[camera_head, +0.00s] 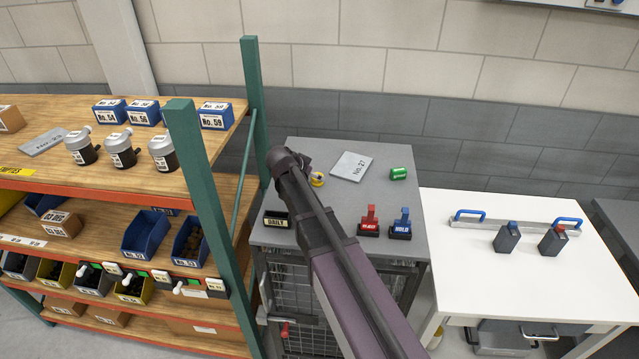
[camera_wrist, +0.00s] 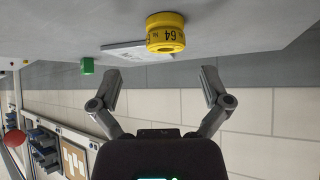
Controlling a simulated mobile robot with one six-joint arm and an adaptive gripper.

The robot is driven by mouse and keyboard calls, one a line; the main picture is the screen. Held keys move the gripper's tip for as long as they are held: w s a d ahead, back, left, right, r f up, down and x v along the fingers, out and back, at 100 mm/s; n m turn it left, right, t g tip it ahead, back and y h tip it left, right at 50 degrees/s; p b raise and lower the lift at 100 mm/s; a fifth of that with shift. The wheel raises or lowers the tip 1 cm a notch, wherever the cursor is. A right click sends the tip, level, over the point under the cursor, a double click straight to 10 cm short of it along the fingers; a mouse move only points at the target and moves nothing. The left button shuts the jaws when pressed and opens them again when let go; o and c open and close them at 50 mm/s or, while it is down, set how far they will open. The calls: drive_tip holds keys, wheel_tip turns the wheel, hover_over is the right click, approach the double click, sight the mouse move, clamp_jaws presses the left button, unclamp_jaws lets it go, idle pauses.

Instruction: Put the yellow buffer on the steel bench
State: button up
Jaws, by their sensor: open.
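The yellow buffer (camera_head: 317,180) is a short round yellow piece on the grey top of the mesh-sided cabinet (camera_head: 300,150), just right of my arm's end. In the wrist view, which is upside down, the buffer (camera_wrist: 165,33) shows a black "64" marking and stands on the grey surface. My gripper (camera_wrist: 162,86) is open and empty, its fingers spread to either side of the buffer's line, with the buffer beyond the tips. I cannot tell for sure which surface is the steel bench; a dark grey top (camera_head: 622,225) shows at the right edge.
The cabinet top also holds a No. 27 plate (camera_head: 351,166), a green cylinder (camera_head: 398,173), red (camera_head: 369,222) and blue (camera_head: 402,225) stamp-like pieces and a "DAILY" box (camera_head: 276,219). A shelf post (camera_head: 208,200) stands close left. A white table (camera_head: 520,280) stands right.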

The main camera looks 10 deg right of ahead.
idle(0.3)
drive_tip(key=b+x, duration=0.2)
drive_tip(key=x, duration=0.1)
drive_tip(key=shift+w+a+f, duration=0.2)
drive_tip(key=shift+f, duration=0.05)
drive_tip(key=shift+b+x, duration=0.85)
drive_tip(key=shift+x, duration=0.1)
drive_tip(key=shift+d+r, duration=0.15)
drive_tip(key=c, duration=1.3)
wheel_tip(320, 180, up, 10)
drive_tip(key=p, duration=1)
